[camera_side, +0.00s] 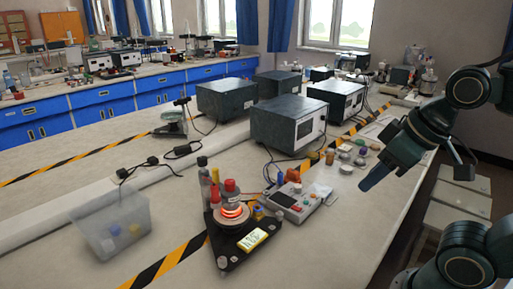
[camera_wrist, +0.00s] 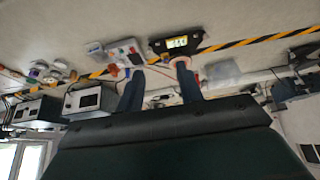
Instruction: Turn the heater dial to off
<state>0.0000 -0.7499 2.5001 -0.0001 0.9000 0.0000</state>
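The heater (camera_side: 240,242) is a dark three-cornered unit with a glowing orange-red ring (camera_side: 232,212) and a lit yellowish panel (camera_side: 252,240). It stands near the front middle of the bench in the side view. It also shows, upside down, in the wrist view (camera_wrist: 160,47). I cannot pick out its dial for certain in either view. My gripper (camera_side: 374,180) hangs above the bench's right side, well apart from the heater. In the wrist view its two blue fingers (camera_wrist: 161,88) are spread with nothing held between them.
A grey control box (camera_side: 296,202) stands right of the heater. Bottles (camera_side: 204,180) crowd behind the heater. A clear bin (camera_side: 112,228) is at left. Small jars (camera_side: 346,158) and dark boxed instruments (camera_side: 288,124) stand farther back. The bench front right is bare.

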